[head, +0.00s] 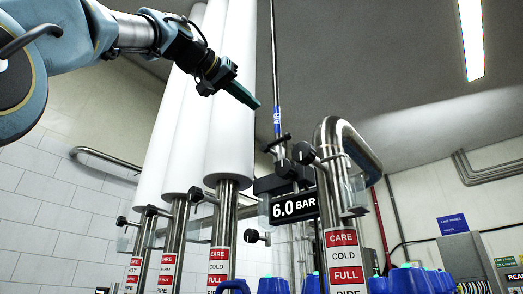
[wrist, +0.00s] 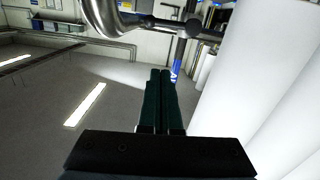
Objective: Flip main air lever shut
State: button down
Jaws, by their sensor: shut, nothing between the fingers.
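The thin air pipe (head: 275,60) runs down from the ceiling and has a blue AIR label (head: 277,121). Below the label, a dark lever (head: 277,143) sits across the pipe, slightly tilted, above a black valve body. My gripper (head: 256,103) has dark green fingers pressed together and empty. It points down and right, above and left of the lever, and appears apart from it. In the wrist view the closed fingers (wrist: 161,76) point towards the blue label (wrist: 177,73). A dark round fitting on a bar shows beyond them; I cannot tell whether it is the lever.
Thick white insulated pipes (head: 232,90) stand behind and left of my gripper. A bent steel pipe (head: 348,135) rises at the right. A 6.0 BAR display (head: 294,207) hangs below the valve. Blue jugs (head: 408,279) stand low at the right. Space above the lever is open.

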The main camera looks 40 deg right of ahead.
jog(key=shift+v, duration=1.15)
jog(key=shift+a, duration=0.1)
